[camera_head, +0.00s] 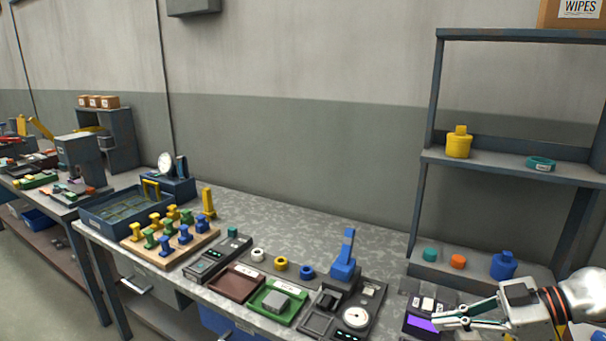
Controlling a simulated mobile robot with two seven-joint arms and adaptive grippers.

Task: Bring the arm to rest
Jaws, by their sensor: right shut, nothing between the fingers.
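My right gripper (436,323) is at the lower right of the head view, with its arm coming in from the right edge. Its fingers are shut with nothing between them. The fingertips are over or just beside a dark box with a purple screen (421,324); I cannot tell whether they touch it. My left gripper is not in view.
A speckled workbench (330,231) carries a wooden board (166,262) of coloured pegs, a green tray (263,313) with a grey block, and a blue upright tool (344,262). A shelf rack (515,171) stands at the right. The bench's back strip is clear.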

